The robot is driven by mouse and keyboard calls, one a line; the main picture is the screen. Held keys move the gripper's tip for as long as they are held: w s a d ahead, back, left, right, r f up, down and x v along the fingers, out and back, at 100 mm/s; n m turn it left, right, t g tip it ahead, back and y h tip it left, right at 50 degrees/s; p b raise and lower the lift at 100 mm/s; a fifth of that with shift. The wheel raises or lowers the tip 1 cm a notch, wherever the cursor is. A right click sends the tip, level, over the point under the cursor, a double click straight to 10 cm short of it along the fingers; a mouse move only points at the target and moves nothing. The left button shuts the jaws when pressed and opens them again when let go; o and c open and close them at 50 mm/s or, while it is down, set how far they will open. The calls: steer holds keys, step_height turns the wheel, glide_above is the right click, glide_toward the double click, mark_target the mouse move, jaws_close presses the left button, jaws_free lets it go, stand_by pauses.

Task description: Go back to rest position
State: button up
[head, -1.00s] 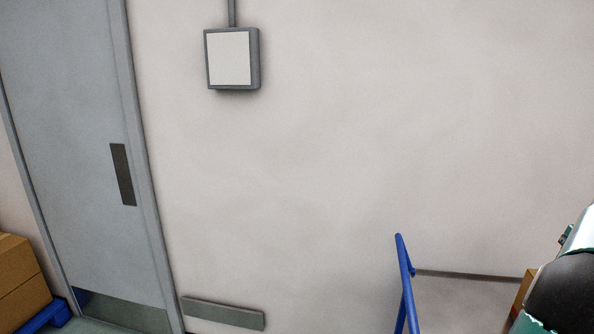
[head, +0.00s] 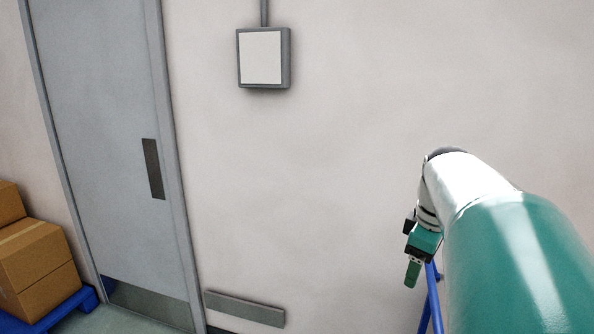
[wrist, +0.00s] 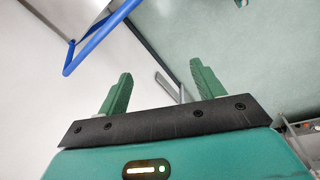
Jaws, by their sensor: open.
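My gripper (head: 413,272) shows at the right of the head view, at the end of my white and teal arm, hanging downward in front of the wall. In the wrist view my gripper (wrist: 160,88) has its two green fingers spread well apart with nothing between them. It touches nothing that I can see. In the head view one finger hides most of the other.
A grey door (head: 105,130) stands at the left, with a grey wall box (head: 262,58) to its right. Cardboard boxes (head: 38,262) sit on a blue pallet (head: 84,300) at lower left. A blue rail (head: 432,305) stands behind my gripper; it also shows in the wrist view (wrist: 95,42).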

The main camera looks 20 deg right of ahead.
steer(key=s+a+f+m+t, duration=0.1)
steer(key=a+f, duration=0.1)
steer(key=a, duration=0.7)
steer(key=s+a+f+m+t, duration=0.1)
steer(key=s+a+f+m, duration=0.1)
steer(key=a, duration=0.8)
steer(key=s+a+f+m+t+y, duration=0.1)
steer(key=s+a+f+m, duration=0.1)
steer(key=a, duration=0.7)
steer(key=shift+a+f+t, duration=0.4)
steer(key=shift+f, duration=0.3)
steer(key=c, duration=0.6)
steer(key=shift+s, duration=0.1)
steer(key=shift+c, duration=0.4)
steer(key=shift+d, duration=0.2)
